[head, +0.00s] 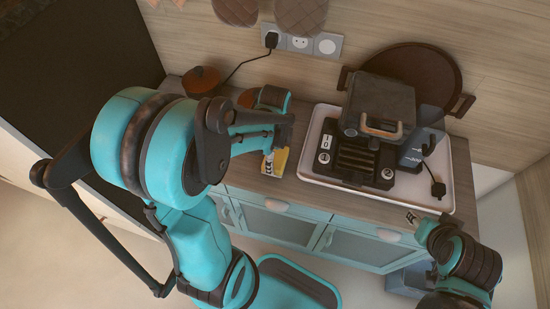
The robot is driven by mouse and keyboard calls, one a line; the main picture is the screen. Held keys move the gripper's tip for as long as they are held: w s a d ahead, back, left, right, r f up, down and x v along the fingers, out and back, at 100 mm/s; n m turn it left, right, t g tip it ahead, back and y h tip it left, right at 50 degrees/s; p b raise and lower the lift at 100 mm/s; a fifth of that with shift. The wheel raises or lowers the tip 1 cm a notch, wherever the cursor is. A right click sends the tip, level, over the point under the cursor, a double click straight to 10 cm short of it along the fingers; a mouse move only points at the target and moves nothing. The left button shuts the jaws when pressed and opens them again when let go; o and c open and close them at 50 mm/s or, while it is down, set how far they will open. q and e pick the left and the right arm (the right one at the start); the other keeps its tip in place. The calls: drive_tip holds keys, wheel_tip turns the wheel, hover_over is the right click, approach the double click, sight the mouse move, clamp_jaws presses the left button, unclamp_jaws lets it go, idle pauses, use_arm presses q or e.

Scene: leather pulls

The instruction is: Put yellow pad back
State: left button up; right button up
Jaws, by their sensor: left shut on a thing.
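The yellow pad (278,163) is on or just above the counter, left of the white tray. My left gripper (277,143) is over it, with its fingers at the pad's upper edge, shut on it. The gripper and arm hide part of the pad, and I cannot tell whether it touches the counter. My right arm (459,258) is at the lower right, in front of the cabinet.
A white tray (311,172) holds a dark appliance (358,150) with a lidded top. A brown pot (201,80) stands at the back left. A round brown tray (432,72) leans on the wall. Wall sockets (300,43) hold a plugged cord. Cabinet doors (281,228) are below.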

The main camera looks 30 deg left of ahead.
use_arm(q)
drive_tip(key=shift+f, duration=0.2)
drive_tip(key=shift+c, duration=0.5)
drive_tip(key=o, duration=1)
wheel_tip(320, 180, up, 12)
drive_tip(key=p, duration=0.5)
drive_tip(key=s+d+r+n+t, duration=0.1)
drive_tip(key=d+n+t, duration=0.1)
drive_tip(key=n, duration=0.3)
drive_tip(key=s+d+r+n+t, duration=0.2)
drive_tip(key=n, duration=0.3)
drive_tip(key=s+d+r+n+t, duration=0.2)
drive_tip(key=d+n+t, duration=0.1)
drive_tip(key=n, duration=0.2)
drive_tip(key=shift+d, duration=0.1)
drive_tip(key=shift+f+b, duration=0.15)
drive_tip(key=shift+b, duration=0.15)
